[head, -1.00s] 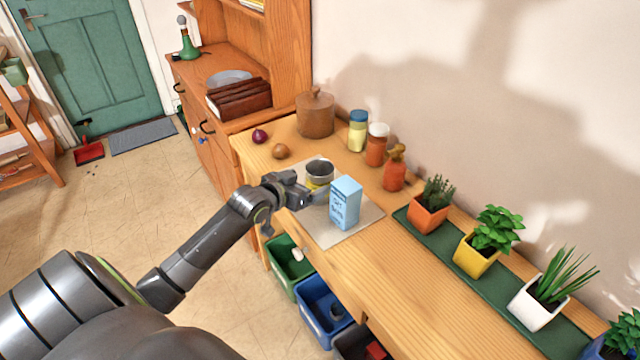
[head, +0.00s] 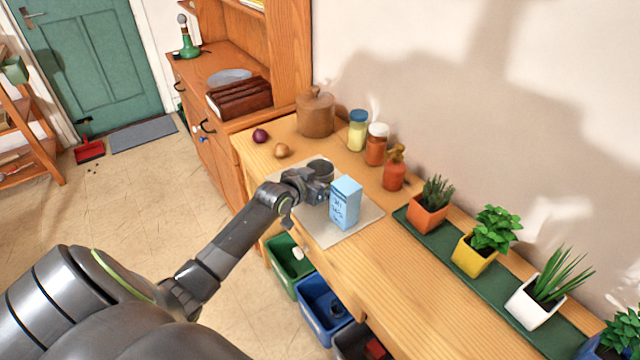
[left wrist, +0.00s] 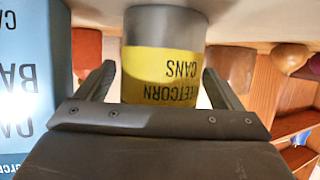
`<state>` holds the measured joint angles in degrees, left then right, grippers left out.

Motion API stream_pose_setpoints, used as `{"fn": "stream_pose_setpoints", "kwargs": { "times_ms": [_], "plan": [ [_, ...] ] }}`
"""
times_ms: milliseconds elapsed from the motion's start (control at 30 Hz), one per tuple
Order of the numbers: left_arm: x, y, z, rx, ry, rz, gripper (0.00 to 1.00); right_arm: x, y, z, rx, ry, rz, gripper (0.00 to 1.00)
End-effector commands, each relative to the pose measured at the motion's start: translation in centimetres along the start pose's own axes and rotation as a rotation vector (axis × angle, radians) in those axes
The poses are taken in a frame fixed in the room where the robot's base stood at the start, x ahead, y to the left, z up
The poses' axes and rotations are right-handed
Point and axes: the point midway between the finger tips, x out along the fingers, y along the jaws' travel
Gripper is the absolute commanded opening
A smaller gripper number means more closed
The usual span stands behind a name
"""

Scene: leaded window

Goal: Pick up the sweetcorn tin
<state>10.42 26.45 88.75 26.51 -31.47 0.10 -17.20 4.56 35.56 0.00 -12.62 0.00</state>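The sweetcorn tin (head: 321,167) stands on the pale mat (head: 358,229), mostly hidden behind my left gripper (head: 320,188) in the head view. In the left wrist view the tin (left wrist: 164,70) is grey metal with a yellow label whose lettering appears upside down. There it sits between the two fingers of my left gripper (left wrist: 162,88), which is open, with a narrow gap on each side. My right gripper is out of view.
A light blue carton (head: 345,203) stands close beside the gripper; it also shows in the left wrist view (left wrist: 25,75). Behind are an orange bottle (head: 394,170), jars (head: 376,145) and a brown crock (head: 315,112). An onion (head: 281,151) lies left.

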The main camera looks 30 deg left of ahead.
Motion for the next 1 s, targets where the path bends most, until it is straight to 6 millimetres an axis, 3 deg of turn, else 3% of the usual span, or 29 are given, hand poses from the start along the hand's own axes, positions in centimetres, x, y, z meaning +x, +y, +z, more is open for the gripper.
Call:
{"fn": "stream_pose_setpoints", "kwargs": {
  "times_ms": [33, 367, 667, 1000],
  "plan": [
    [0.0, 0.0, 0.0, 0.0, 0.0, 0.0, 0.83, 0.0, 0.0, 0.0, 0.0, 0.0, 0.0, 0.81],
    [0.0, 0.0, 0.0, 0.0, 0.0, 0.0, 0.4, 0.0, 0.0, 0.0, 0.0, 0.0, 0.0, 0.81],
    [-0.2, 0.0, -0.6, 0.002, 0.002, 0.0, 0.4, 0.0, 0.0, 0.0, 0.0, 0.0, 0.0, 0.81],
    [-2.6, -0.1, -6.4, 0.005, 0.005, 0.0, 0.4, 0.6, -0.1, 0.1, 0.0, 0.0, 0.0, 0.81]
  ]
}}
